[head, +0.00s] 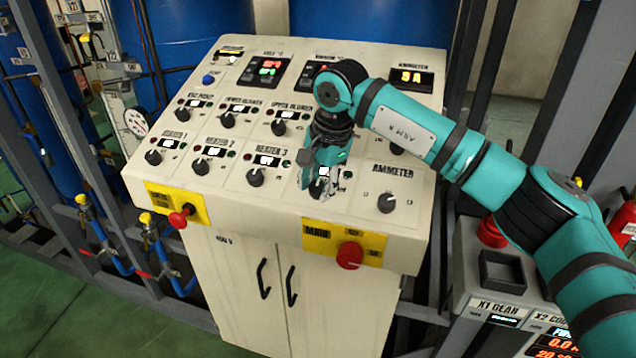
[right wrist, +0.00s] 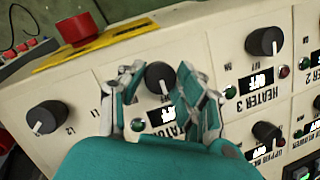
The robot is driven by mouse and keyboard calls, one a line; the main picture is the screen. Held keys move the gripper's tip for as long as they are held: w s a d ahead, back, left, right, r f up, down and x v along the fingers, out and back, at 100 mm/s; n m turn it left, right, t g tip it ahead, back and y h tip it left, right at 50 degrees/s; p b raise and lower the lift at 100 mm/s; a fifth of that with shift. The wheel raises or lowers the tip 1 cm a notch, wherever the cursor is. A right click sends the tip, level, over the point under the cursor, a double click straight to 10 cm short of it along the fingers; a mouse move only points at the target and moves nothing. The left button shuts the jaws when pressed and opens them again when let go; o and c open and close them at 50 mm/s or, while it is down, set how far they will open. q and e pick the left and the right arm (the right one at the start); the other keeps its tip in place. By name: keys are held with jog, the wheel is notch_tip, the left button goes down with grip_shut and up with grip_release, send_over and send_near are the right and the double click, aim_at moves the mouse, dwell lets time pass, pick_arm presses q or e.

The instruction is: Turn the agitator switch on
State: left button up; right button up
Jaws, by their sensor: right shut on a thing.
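The agitator switch (right wrist: 159,76) is a black round knob with a white pointer mark on the sloped control panel (head: 225,210). Its label is mostly covered in the right wrist view, and its small display (right wrist: 161,117) is partly hidden and seems to read OFF. My right gripper (head: 322,188) reaches down onto the panel between the heater 3 knob and the ammeter knob. In the right wrist view its fingers (right wrist: 160,88) stand on either side of the switch, shut on it. My left gripper is out of view.
The heater 3 knob (head: 255,177) and the ammeter knob (head: 386,203) flank the gripper. A red main knob (head: 349,255) and a red emergency button (head: 179,219) stick out of the front edge. More knobs (head: 279,127) sit behind. A grey device (head: 490,280) stands at right.

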jog(key=shift+f+m+b, duration=0.15)
jog(key=shift+m+b, duration=0.15)
jog(key=shift+b, duration=0.25)
jog(key=shift+c, duration=0.3)
jog(key=m+t+b, duration=0.1)
jog(key=m+b, duration=0.3)
jog(key=b, duration=0.2)
jog(key=m+t+b, duration=0.1)
jog(key=m+b, duration=0.3)
jog(key=b, duration=0.2)
jog(key=shift+s+f+t+y+b, duration=0.15)
jog(key=shift+t+y+b, duration=0.15)
jog(key=shift+r+m+t+b, duration=0.25)
jog(key=shift+m+t+b, duration=0.25)
jog(key=shift+m+b, duration=1.05)
jog(key=o, duration=1.1)
jog(key=shift+o, duration=0.2)
jog(key=v, duration=1.2)
jog(key=shift+a, duration=0.15)
